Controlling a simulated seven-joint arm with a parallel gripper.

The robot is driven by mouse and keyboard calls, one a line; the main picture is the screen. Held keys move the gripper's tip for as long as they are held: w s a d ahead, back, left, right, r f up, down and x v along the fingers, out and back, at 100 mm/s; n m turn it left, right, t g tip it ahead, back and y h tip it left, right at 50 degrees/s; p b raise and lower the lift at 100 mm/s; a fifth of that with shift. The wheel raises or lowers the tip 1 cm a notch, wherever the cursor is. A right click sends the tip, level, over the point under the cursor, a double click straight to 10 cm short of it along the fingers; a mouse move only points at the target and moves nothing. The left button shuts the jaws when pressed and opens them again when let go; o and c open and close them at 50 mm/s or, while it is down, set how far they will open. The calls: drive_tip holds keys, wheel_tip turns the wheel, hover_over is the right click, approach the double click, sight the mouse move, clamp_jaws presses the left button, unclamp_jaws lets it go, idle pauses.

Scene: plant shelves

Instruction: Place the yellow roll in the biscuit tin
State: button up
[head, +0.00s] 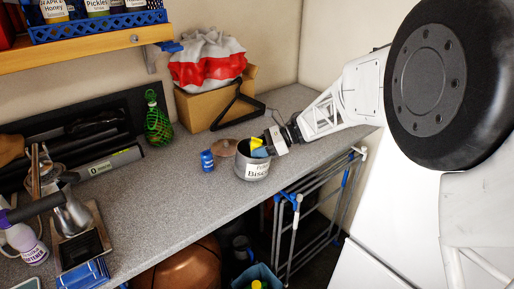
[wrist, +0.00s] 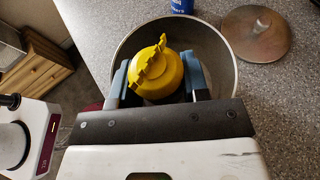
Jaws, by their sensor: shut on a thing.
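The biscuit tin (head: 252,167) is a round grey tin with a "Biscuits" label, open, standing near the front edge of the grey counter. The yellow roll (wrist: 158,75) is between the two fingers of my gripper (wrist: 160,82) in the wrist view. My gripper is shut on it and holds it over the tin's mouth, whose rim (wrist: 226,50) shows around it. In the head view the yellow roll (head: 256,144) shows at the tin's opening beside my gripper (head: 262,149). I cannot tell how deep it sits or whether it touches the tin.
A round lid with a knob (wrist: 257,34) lies on the counter beside the tin. A small blue can (head: 207,160) stands left of the tin. A cardboard box (head: 212,104) with a red and white bag and a black hanger (head: 238,106) are behind. A drying rack (head: 312,205) stands below the counter edge.

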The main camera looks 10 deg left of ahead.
drive_tip(key=shift+s+f, duration=0.2)
drive_tip(key=shift+f, duration=0.3)
drive_tip(key=shift+s+f, duration=0.15)
drive_tip(key=shift+f, duration=0.35)
drive_tip(key=o, duration=0.9)
drive_tip(key=shift+r, duration=0.1)
drive_tip(key=shift+o, duration=0.2)
drive_tip(key=shift+r, duration=0.5)
drive_tip(key=shift+a+r+v, duration=0.1)
drive_tip(key=shift+r+v, duration=0.05)
drive_tip(key=shift+v, duration=0.85)
drive_tip(key=shift+a+r+v, duration=0.1)
drive_tip(key=shift+r+v, duration=0.05)
drive_tip(key=shift+v, duration=0.8)
drive_tip(key=shift+r+v, duration=0.15)
drive_tip(key=shift+v, duration=0.85)
drive_tip(key=shift+w, duration=0.15)
drive_tip(key=shift+r, duration=0.1)
